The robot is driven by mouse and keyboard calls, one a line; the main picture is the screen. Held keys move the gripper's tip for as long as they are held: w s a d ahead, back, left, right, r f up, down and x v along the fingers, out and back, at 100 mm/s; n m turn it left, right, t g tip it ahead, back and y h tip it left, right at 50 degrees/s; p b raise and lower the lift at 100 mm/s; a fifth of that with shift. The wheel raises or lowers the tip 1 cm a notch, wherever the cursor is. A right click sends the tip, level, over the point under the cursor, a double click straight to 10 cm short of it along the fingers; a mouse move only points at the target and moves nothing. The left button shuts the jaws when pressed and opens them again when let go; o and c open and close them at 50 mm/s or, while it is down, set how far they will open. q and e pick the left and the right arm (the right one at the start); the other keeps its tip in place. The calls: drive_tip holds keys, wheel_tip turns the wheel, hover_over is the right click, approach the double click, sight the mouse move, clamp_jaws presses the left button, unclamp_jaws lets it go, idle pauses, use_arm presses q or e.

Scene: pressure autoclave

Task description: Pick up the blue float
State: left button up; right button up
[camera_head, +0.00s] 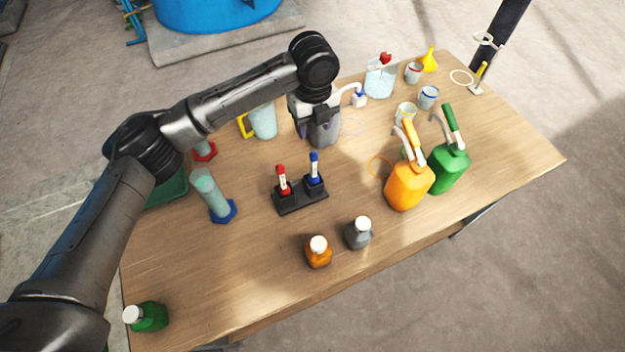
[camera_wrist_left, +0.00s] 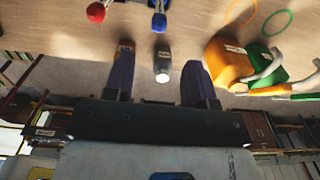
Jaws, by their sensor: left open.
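The blue float (camera_head: 314,168) stands upright in a black holder (camera_head: 301,198) near the middle of the table, with a white label on its stem. A red float (camera_head: 283,181) stands beside it in the same holder. In the left wrist view, the blue float (camera_wrist_left: 159,21) shows at the top edge, partly cut off, with the red float (camera_wrist_left: 96,12) to its left. My left gripper (camera_head: 322,124) is open and empty, apart from the blue float and above and behind it in the head view. Its two fingers are spread in the wrist view (camera_wrist_left: 158,62).
An orange bottle (camera_head: 318,253) and a grey bottle (camera_head: 358,233) stand in front of the holder. Orange (camera_head: 409,185) and green (camera_head: 449,168) jugs stand to the right. A cylinder with a blue base (camera_head: 213,192) stands to the left. The front left tabletop is mostly clear.

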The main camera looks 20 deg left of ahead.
sight(314, 152)
use_arm(q)
drive_tip(key=f, duration=1.2)
drive_tip(key=shift+s+d+f+b, duration=0.2)
drive_tip(key=shift+f+b, duration=0.1)
drive_tip(key=shift+f, duration=0.1)
clamp_jaws()
